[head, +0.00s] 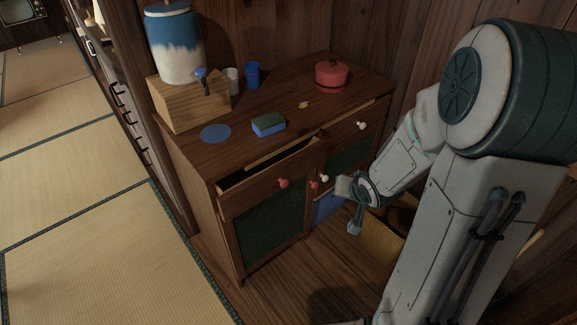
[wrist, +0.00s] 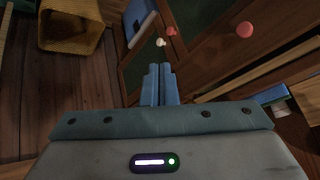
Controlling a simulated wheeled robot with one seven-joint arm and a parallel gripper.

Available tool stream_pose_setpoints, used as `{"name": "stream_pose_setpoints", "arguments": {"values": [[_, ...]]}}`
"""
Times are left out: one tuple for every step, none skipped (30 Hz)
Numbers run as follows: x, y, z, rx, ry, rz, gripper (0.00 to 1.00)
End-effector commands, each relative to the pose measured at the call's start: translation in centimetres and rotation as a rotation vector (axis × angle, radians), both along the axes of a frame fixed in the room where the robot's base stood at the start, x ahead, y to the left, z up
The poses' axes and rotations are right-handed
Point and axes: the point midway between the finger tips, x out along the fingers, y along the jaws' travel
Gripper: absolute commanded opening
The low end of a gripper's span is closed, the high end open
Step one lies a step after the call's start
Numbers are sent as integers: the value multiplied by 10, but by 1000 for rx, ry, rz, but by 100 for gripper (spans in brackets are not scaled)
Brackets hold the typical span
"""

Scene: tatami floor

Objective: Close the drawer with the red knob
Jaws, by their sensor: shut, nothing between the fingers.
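The left drawer (head: 262,186) of the wooden cabinet stands partly open, its dark inside showing behind the front. It has a red knob (head: 283,183), which also shows in the wrist view (wrist: 244,29). My gripper (head: 355,230) is in front of the cabinet, right of and lower than this knob, apart from the drawer. In the wrist view its blue fingers (wrist: 161,72) are shut together with nothing between them. The right drawer (head: 350,130) has a white knob (head: 361,125).
The doors below carry a small red knob (head: 313,184) and a white knob (head: 324,178). A blue object (head: 326,206) stands low by the right door. A yellow basket (wrist: 70,28) is on the floor. A sponge (head: 268,125) and red pot (head: 331,76) stand on top.

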Motion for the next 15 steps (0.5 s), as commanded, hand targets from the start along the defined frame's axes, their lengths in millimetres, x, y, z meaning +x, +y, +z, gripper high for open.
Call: {"name": "stream_pose_setpoints", "arguments": {"values": [[4,3,-31,82,-23,-9,0],[7,7,-41,135,-43,-12,0],[11,13,-54,210,-71,-18,0],[13,17,-62,270,-93,-22,0],[15,22,-69,333,-114,-27,0],[17,29,-77,421,-142,-35,0],[19,34,-82,490,-164,-41,0],[20,38,-86,560,-185,-49,0],[20,44,-89,653,-214,-58,0],[21,48,-90,722,-234,-65,0],[21,51,-91,790,-254,-73,0],[21,55,-89,877,-279,-81,0],[21,56,-88,939,-298,-88,0],[20,57,-86,996,-314,-94,0],[20,59,-83,1064,-334,-101,0]]}}
